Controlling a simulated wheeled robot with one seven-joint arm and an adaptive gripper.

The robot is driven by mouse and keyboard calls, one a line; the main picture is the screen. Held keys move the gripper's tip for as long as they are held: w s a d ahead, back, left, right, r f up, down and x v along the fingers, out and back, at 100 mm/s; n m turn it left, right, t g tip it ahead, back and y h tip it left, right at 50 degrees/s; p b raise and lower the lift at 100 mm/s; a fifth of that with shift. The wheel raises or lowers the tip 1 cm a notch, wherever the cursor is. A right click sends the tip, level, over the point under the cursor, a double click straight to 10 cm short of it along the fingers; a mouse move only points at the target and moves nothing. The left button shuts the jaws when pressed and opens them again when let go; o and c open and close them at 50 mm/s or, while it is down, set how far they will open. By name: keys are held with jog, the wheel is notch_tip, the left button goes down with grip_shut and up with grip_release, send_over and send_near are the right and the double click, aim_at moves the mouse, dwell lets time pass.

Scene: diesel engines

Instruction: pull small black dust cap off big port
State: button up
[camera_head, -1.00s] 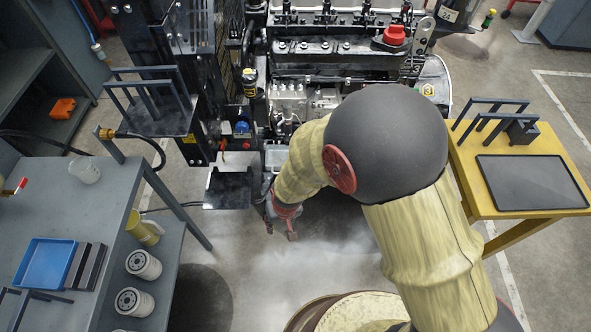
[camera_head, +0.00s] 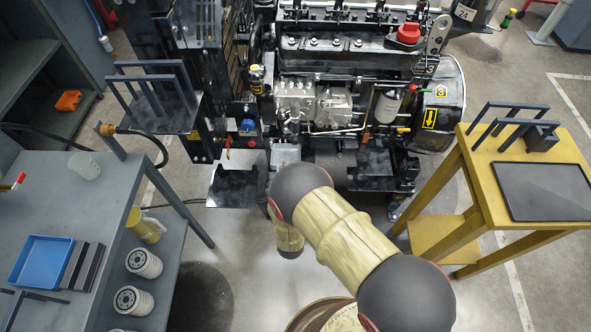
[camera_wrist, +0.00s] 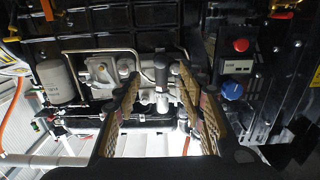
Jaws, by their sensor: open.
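In the wrist view my gripper (camera_wrist: 158,82) is open, its two fingers pointing at the engine's side with nothing held between them. A dark, rounded cap-like piece (camera_wrist: 161,68) shows in the gap between the fingertips, above a pale grey fitting (camera_wrist: 162,97). I cannot tell for sure that it is the small dust cap, or whether a fingertip touches it. Other small dark round ends lie close by the fingertips. The head view shows the engine (camera_head: 345,90) with its grey pump-like part (camera_head: 295,100); my gripper is hidden there below my arm.
In the wrist view a red button (camera_wrist: 241,45) and blue knob (camera_wrist: 232,91) sit right of the fingers; a pale canister (camera_wrist: 56,82) and bent metal pipe are left. In the head view a yellow table (camera_head: 470,160) stands right and a grey bench (camera_head: 60,195) left.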

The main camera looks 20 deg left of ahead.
aim_at(295, 143)
jog(key=shift+r+b+x, duration=0.15)
jog(key=shift+b+x, duration=0.1)
jog(key=shift+x, duration=2.55)
jog(key=shift+r+b+x, duration=0.15)
jog(key=shift+b+x, duration=0.05)
jog(key=shift+x, duration=2.55)
jog(key=shift+a, duration=0.1)
jog(key=shift+c, duration=0.4)
grip_shut()
